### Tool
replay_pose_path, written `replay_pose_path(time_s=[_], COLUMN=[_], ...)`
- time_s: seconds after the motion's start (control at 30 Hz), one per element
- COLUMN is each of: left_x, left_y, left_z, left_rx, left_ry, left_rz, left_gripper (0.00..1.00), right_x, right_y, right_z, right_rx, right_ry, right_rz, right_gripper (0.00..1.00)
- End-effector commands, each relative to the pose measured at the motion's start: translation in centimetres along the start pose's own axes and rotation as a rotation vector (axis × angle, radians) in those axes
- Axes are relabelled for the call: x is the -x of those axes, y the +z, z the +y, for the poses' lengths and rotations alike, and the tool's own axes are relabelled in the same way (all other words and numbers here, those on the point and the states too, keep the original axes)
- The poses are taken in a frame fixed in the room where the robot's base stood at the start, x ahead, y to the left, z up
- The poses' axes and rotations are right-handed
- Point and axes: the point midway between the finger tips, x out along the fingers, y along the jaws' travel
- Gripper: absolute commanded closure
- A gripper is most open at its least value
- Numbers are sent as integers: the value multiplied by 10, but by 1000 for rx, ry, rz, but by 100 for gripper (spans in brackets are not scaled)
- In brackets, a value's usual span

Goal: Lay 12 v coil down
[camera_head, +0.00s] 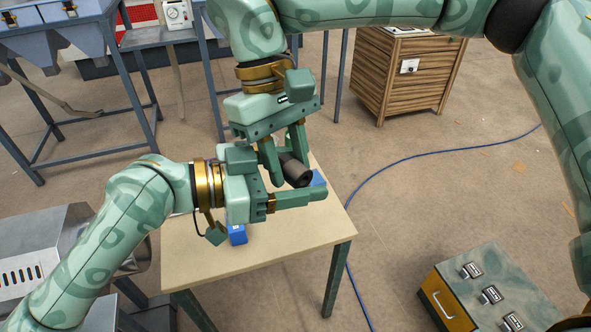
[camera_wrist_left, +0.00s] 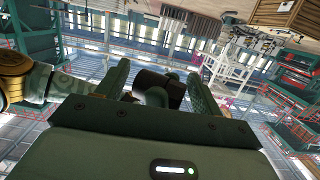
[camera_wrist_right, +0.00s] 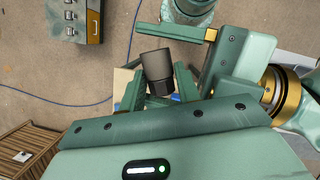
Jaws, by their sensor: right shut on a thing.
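The coil (camera_head: 295,170) is a dark grey cylinder above the small table. My right gripper (camera_head: 285,158) comes down from above and is shut on it. In the right wrist view the coil (camera_wrist_right: 156,65) sticks out past the fingers (camera_wrist_right: 160,88). My left gripper (camera_head: 300,185) reaches in from the left with one finger below the coil; its other finger is mostly hidden. In the left wrist view its fingers (camera_wrist_left: 158,85) stand wide apart, with the coil (camera_wrist_left: 150,80) and a right finger between them. It looks open, though contact with the coil is unclear.
The small wooden-topped table (camera_head: 290,250) has a blue item (camera_head: 237,235) on it and another blue part (camera_head: 318,178) near its right edge. A blue cable (camera_head: 400,160) crosses the floor.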

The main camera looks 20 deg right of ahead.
Motion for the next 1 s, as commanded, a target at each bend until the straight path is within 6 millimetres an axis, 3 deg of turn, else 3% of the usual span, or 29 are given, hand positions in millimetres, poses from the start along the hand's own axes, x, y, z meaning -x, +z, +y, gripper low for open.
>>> replay_pose_path(time_s=[0.03, 0.1, 0.17, 0.2, 0.27, 0.3, 0.77, 0.87, 1.0], left_x=[0, 0, 0, 0, 0, 0, -1, -1, -1], left_y=[0, 0, 0, 0, 0, 0, -1, 0, 0], left_z=[0, 0, 0, 0, 0, 0, 1, 2, 2], left_rx=[0, 0, 0, 0, 0, 0, 0, -1, 0], left_ry=[0, 0, 0, 0, 1, 1, 4, 5, 4], left_rz=[0, 0, 0, 1, 1, 1, 1, 1, 0], left_gripper=[48, 68, 70, 70, 70, 70, 70, 70, 70], right_x=[0, 0, 0, 0, 0, 0, 0, 1, 12], right_y=[0, 0, 0, 0, 0, 0, 0, -1, -6], right_z=[0, 0, 0, 0, 0, 0, 0, 4, 14], right_rx=[0, 0, 0, 0, 0, 0, -22, -110, -315], right_ry=[0, 0, 0, 0, 0, 0, -43, -174, -471], right_rz=[0, 0, 0, 1, 0, 0, -12, -44, -111], right_gripper=[91, 91, 91, 62, 45, 42, 42, 42, 42])
